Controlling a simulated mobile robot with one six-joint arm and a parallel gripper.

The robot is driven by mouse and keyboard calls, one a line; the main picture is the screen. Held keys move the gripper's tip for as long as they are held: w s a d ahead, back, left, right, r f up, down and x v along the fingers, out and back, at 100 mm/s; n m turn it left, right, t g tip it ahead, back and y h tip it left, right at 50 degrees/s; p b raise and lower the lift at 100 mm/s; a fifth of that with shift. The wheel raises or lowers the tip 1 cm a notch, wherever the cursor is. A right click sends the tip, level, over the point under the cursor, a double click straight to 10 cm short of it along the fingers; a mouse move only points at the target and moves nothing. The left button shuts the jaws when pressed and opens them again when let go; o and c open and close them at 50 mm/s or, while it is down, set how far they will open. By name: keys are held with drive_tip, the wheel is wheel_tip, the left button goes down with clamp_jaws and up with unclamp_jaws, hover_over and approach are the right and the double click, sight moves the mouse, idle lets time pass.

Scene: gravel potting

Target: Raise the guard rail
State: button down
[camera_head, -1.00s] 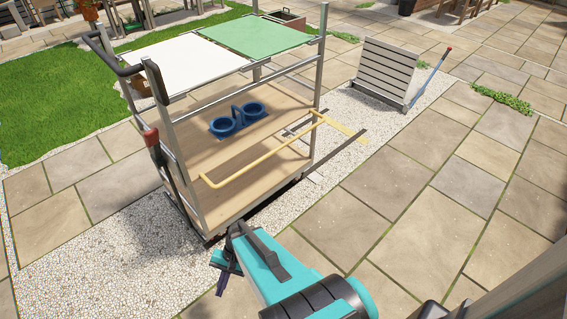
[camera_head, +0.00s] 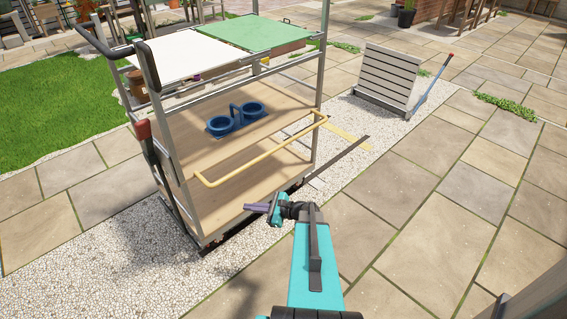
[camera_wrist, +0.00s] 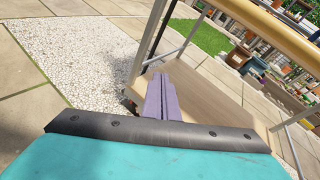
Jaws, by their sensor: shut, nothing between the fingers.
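The yellow guard rail (camera_head: 262,156) runs along the front of the metal trolley, low across its wooden lower shelf (camera_head: 215,184). It also shows in the wrist view as a thick tan bar (camera_wrist: 270,28) crossing the upper right. My gripper (camera_head: 257,208) is below the rail, in front of the trolley's lower front edge, and apart from the rail. In the wrist view its purple fingers (camera_wrist: 162,98) are together, empty, and point toward the shelf and a trolley post.
A blue two-cup holder (camera_head: 236,121) stands on the shelf. White and green panels (camera_head: 238,33) top the trolley. A red-handled lever (camera_head: 143,130) is at its left post. A slatted ramp (camera_head: 386,76) stands behind right.

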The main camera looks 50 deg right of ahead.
drive_tip(key=s+d+r+m+t+h+b, duration=0.1)
drive_tip(key=s+d+r+m+h, duration=0.1)
drive_tip(key=d, duration=0.5)
drive_tip(key=s+d+r+m+t+h+b, duration=0.1)
drive_tip(key=s+d+m+t+h, duration=0.1)
drive_tip(key=d, duration=0.5)
drive_tip(key=s+d+r+m+t+h+b, duration=0.2)
drive_tip(key=s+d+m+h, duration=0.1)
drive_tip(key=d, duration=0.5)
drive_tip(key=shift+r+m, duration=0.3)
drive_tip(key=shift+m, duration=0.5)
drive_tip(key=w+r+b, duration=0.1)
drive_tip(key=w+r, duration=0.3)
drive_tip(key=w, duration=0.6)
drive_tip(key=shift+w+d+r, duration=0.2)
drive_tip(key=shift+w+d, duration=0.1)
drive_tip(key=shift+s+d+r+p, duration=0.1)
drive_tip(key=shift+s+r+p, duration=0.1)
drive_tip(key=shift+p, duration=0.15)
